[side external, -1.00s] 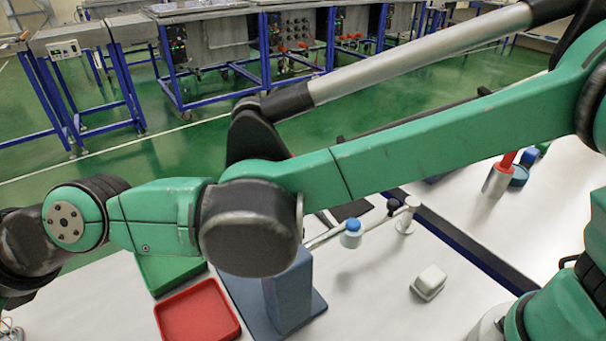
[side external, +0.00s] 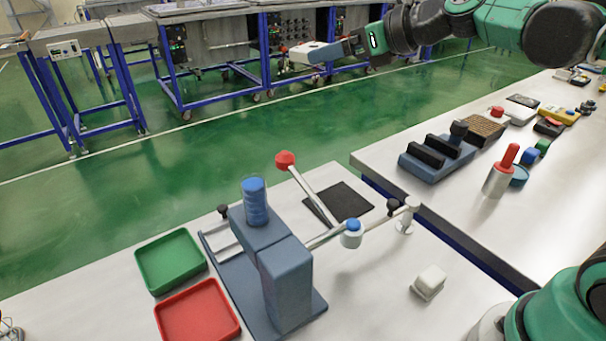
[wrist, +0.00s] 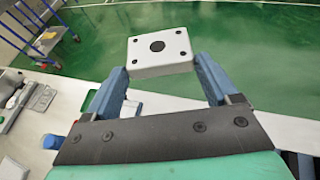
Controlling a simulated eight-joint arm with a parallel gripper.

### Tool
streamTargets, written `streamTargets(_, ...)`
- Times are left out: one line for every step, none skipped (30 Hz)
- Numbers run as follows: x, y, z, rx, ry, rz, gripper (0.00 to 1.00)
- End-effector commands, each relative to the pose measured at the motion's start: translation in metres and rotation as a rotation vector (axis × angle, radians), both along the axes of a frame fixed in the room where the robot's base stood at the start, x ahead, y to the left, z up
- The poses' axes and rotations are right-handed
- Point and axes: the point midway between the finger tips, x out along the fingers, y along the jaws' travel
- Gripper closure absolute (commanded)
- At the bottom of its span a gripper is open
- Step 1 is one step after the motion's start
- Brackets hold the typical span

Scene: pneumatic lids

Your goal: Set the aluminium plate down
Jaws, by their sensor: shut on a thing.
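The aluminium plate (wrist: 160,58) is a pale block with a dark round centre and small dark dots at its corners in the wrist view. It sits at the tips of my gripper's two blue fingers (wrist: 161,72), which are shut on it. In the side external view, the plate (side external: 311,54) is held by my gripper (side external: 325,51) high up, apart from any surface, against the green floor and the background benches.
A blue-grey press (side external: 286,280) with a red-knobbed lever (side external: 285,159) stands on the white table. Green tray (side external: 170,260) and red tray (side external: 198,312) lie left of it. A black mat (side external: 345,201) lies behind. A small white block (side external: 430,280) rests to the right.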

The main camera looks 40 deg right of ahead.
Motion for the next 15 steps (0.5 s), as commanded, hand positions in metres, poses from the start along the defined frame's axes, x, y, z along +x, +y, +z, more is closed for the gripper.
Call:
streamTargets(-0.004,-0.008,0.000,0.000,-0.001,-0.020,0.87)
streamTargets(-0.005,-0.011,0.000,-0.001,-0.002,-0.027,0.87)
streamTargets(-0.006,-0.014,0.000,0.000,-0.003,-0.032,0.87)
streamTargets(-0.007,-0.015,0.000,-0.001,-0.003,-0.035,0.87)
streamTargets(-0.007,-0.016,0.000,-0.001,-0.003,-0.035,0.87)
streamTargets(-0.007,-0.016,-0.001,0.001,-0.003,-0.032,0.87)
streamTargets(-0.006,-0.016,-0.003,0.001,-0.003,-0.027,0.87)
streamTargets(-0.004,-0.017,-0.005,0.000,-0.003,-0.018,0.87)
streamTargets(-0.002,-0.017,-0.008,0.001,-0.003,-0.004,0.87)
streamTargets(0.000,-0.018,-0.012,0.001,-0.003,0.011,0.87)
streamTargets(0.003,-0.019,-0.016,0.002,-0.004,0.027,0.87)
streamTargets(0.006,-0.020,-0.023,0.002,-0.004,0.055,0.87)
streamTargets(0.009,-0.021,-0.029,0.001,-0.004,0.078,0.87)
streamTargets(0.012,-0.022,-0.035,0.002,-0.004,0.105,0.87)
streamTargets(0.015,-0.024,-0.043,0.002,-0.004,0.143,0.87)
